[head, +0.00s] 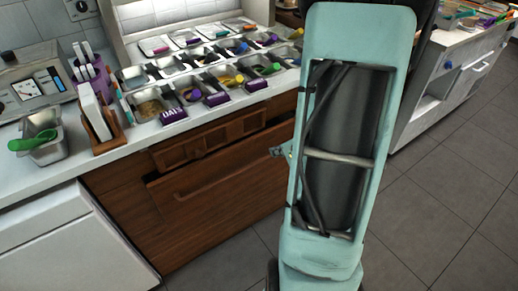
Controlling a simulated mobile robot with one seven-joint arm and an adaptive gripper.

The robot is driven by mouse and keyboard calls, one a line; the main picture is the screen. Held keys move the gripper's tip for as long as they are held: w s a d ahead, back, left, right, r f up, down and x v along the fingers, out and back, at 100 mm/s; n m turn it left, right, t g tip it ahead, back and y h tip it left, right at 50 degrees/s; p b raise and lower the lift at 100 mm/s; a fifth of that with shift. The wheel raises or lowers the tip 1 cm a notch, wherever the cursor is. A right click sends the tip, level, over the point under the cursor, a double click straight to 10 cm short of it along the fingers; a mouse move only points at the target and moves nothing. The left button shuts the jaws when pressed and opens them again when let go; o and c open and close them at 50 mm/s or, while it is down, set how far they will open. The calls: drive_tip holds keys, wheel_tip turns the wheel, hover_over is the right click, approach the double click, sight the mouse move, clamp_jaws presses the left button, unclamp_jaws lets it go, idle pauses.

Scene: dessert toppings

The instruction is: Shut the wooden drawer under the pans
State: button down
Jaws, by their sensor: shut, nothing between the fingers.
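The wooden drawer (222,178) is in the brown cabinet under the counter, left of my arm in the head view. Its front stands a little out from the cabinet, with a dark gap along its top edge, so it is partly open. Its right end is hidden behind my teal arm link. Above it, several metal pans (150,108) with toppings and purple labels stand in rows on the white counter. I cannot make out my gripper. A small grey metal piece shows at the left edge of my arm, near the drawer front; I cannot tell what it belongs to.
A green-handled scoop lies in a metal container (48,150) on the counter at left, beside a wooden holder (103,130). A white cabinet (70,245) stands at lower left. Another counter (455,75) is at the right. Grey tiled floor (440,200) is clear there.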

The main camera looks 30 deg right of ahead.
sight(252, 140)
drive_tip(key=b+x, duration=0.1)
drive_tip(key=x, duration=0.3)
drive_tip(key=w+r+b+x, duration=0.1)
drive_tip(key=x, duration=0.3)
drive_tip(key=b+x, duration=0.1)
drive_tip(key=x, duration=0.3)
drive_tip(key=shift+w+d+r, duration=0.1)
drive_tip(key=shift+w+r, duration=0.1)
drive_tip(key=shift+r, duration=0.1)
drive_tip(key=shift+w, duration=0.6)
drive_tip(key=shift+w, duration=0.15)
drive_tip(key=w, duration=0.2)
drive_tip(key=shift+w+b, duration=0.3)
drive_tip(key=shift+b, duration=0.1)
drive_tip(key=shift+s, duration=0.15)
